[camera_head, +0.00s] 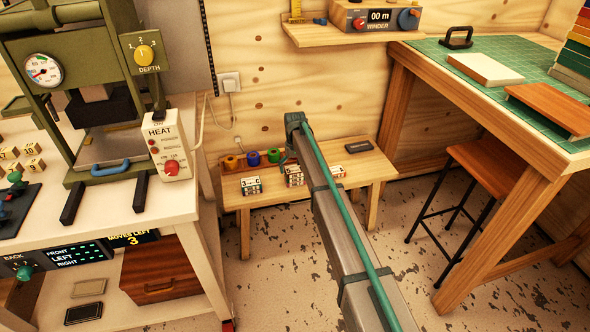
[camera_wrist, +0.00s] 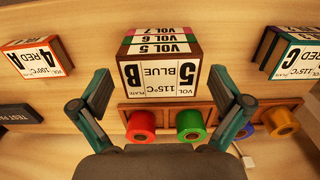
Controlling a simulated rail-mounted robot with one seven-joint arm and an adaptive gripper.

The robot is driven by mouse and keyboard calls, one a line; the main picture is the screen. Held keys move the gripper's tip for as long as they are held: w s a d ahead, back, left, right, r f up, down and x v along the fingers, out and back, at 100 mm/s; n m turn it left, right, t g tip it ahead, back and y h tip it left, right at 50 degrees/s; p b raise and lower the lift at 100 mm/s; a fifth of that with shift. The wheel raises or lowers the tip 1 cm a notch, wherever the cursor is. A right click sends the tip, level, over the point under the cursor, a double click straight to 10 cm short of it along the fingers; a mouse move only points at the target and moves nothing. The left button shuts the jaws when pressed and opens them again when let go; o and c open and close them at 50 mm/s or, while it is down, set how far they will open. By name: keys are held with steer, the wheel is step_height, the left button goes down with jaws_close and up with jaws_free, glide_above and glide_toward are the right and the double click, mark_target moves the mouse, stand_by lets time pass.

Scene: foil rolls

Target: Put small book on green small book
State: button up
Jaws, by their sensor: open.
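A stack of small books (camera_wrist: 161,72) is centred in the wrist view. Its front cover reads 5 BLUE B, with VOL 5, VOL 6 and VOL 7 on the edges. In the head view this stack (camera_head: 293,176) sits mid-bench, partly behind my arm. A small book marked GREEN C (camera_wrist: 297,58) lies at the right of the wrist view, cut off by the frame; its stack is at left in the head view (camera_head: 250,185). A book marked 4 RED A (camera_wrist: 38,58) is at the wrist view's left. My gripper (camera_wrist: 160,88) is open, its fingers either side of the blue stack; contact cannot be told.
Coloured foil rolls, including a red one (camera_wrist: 141,126) and a green one (camera_wrist: 190,125), stand in a wooden rack close by. The low bench (camera_head: 377,165) also bears a dark pad (camera_head: 359,146). A press (camera_head: 95,95) stands left, a green-topped worktable (camera_head: 440,48) right.

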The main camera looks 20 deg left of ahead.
mark_target(295, 169)
step_height(295, 169, up, 12)
steer(key=p, duration=0.1)
steer(key=s+d+f+m+g, duration=0.1)
steer(key=s+d+f, duration=0.6)
steer(key=d+f, duration=0.35)
steer(key=s+d+f+m+g+h, duration=0.1)
steer(key=s+d+f, duration=0.7)
steer(key=d+f, duration=0.25)
steer(key=s+d+f+m+g, duration=0.1)
steer(key=s+d+f, duration=0.6)
steer(key=d+f, duration=0.4)
steer(key=s+d+f+m+g, duration=0.1)
steer(key=s+d+f, duration=0.2)
steer(key=s+d, duration=0.55)
steer(key=s+d+f+m+g, duration=0.1)
steer(key=s+d+f+g, duration=0.3)
steer(key=s, duration=0.8)
steer(key=s+d+r+m, duration=0.1)
steer(key=s+d, duration=0.2)
steer(key=s, duration=0.8)
steer(key=s+d+r+m+y, duration=0.1)
steer(key=s+d, duration=0.3)
steer(key=s, duration=0.7)
steer(key=shift+d, duration=0.15)
step_height(295, 169, up, 15)
steer(key=w+t+p, duration=0.1)
steer(key=p, duration=1.5)
steer(key=shift+w+p, duration=0.3)
steer(key=shift+w, duration=0.05)
